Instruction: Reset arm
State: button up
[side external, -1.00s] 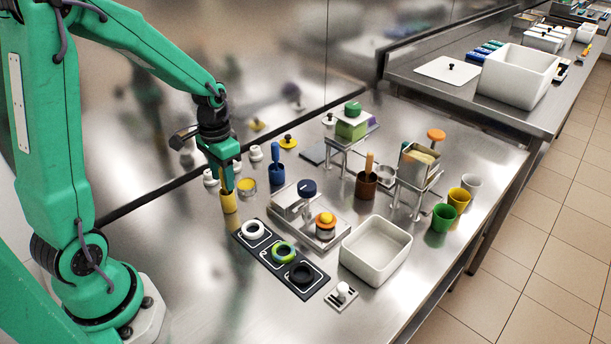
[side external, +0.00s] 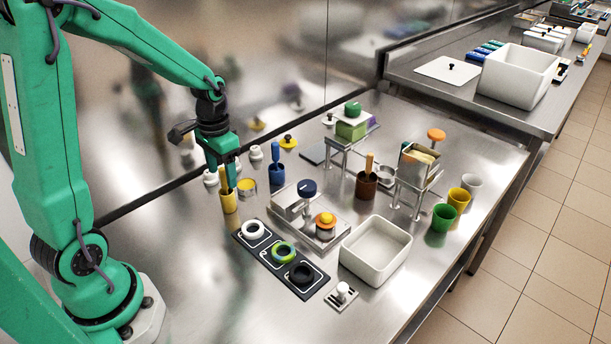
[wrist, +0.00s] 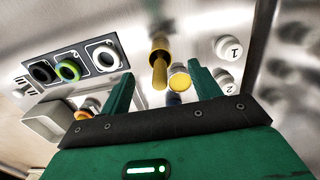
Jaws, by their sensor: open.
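In the wrist view my gripper (wrist: 160,82) is open, with nothing clamped between the fingers. I cannot tell how far the handle reaches between the fingers.
A dark tray (side external: 242,240) with white, green and black rings lies in front. A white bin (side external: 376,250) stands to the right. A blue cup (side external: 277,173), a yellow-topped jar (side external: 247,187) and numbered white knobs (wrist: 229,47) are close by. A wall runs behind.

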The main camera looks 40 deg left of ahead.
jog(key=shift+r, duration=2.8)
jog(key=shift+s+d+r, duration=0.15)
jog(key=shift+d+r, duration=0.15)
jog(key=shift+r, duration=0.1)
jog(key=s+d+r+t, duration=0.5)
jog(key=s+d+r, duration=0.3)
jog(key=s+d, duration=0.2)
jog(key=shift+s+r+t, duration=0.3)
jog(key=shift+r+t, duration=0.05)
jog(key=shift+t, duration=0.05)
